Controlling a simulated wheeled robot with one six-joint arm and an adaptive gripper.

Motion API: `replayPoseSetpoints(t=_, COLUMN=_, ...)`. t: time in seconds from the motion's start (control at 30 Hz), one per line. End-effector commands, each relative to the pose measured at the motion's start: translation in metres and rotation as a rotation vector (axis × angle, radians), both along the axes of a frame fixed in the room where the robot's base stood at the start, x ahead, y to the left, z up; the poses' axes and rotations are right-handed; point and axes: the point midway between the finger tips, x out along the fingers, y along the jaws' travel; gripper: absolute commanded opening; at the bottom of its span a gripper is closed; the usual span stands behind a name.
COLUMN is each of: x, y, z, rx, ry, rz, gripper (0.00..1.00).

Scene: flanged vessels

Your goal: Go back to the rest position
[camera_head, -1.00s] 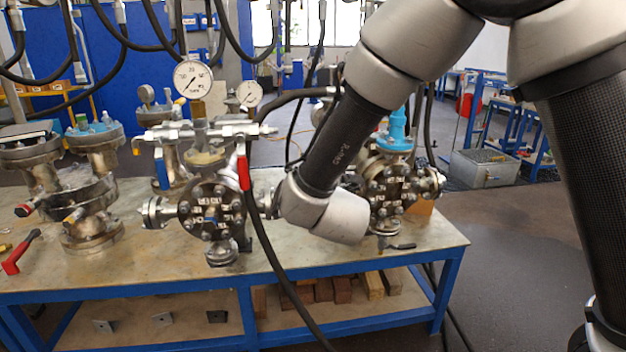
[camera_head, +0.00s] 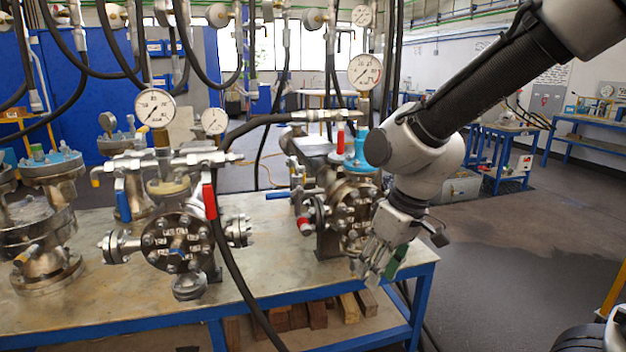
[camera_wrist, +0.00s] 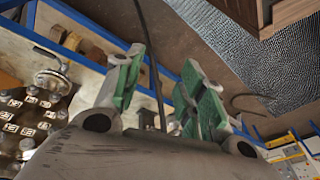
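My gripper (camera_head: 382,262) hangs from my arm at the right end of the table, in front of the right flanged vessel (camera_head: 352,212). In the wrist view my gripper (camera_wrist: 155,95) shows two fingers with green pads, spread apart with nothing held between them. A dark hose or cable passes behind the gap. The right vessel is partly hidden by my arm. The middle flanged vessel (camera_head: 178,242), with red and blue valve handles, stands to the left, apart from my gripper.
The blue-framed table (camera_head: 130,312) bears several vessels. Another vessel (camera_head: 45,235) stands at the left edge. A black hose (camera_head: 232,270) hangs over the table front. Gauges (camera_head: 155,107) and hoses rise above the vessels. The floor (camera_head: 500,270) at right is mostly clear.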

Motion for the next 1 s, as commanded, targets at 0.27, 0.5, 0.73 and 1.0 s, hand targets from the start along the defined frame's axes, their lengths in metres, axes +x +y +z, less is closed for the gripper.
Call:
replayPoseSetpoints(t=0.27, x=-0.066, y=-0.183, z=0.073, rx=-0.12, ry=-0.015, rz=-0.445, gripper=0.4)
replayPoseSetpoints(t=0.5, x=-0.089, y=-0.237, z=0.108, rx=-0.066, ry=-0.186, rz=-0.674, gripper=0.4)
replayPoseSetpoints(t=0.73, x=-0.091, y=-0.244, z=0.11, rx=-0.066, ry=-0.191, rz=-0.709, gripper=0.4)
replayPoseSetpoints(t=1.0, x=-0.09, y=-0.243, z=0.109, rx=-0.066, ry=-0.19, rz=-0.707, gripper=0.4)
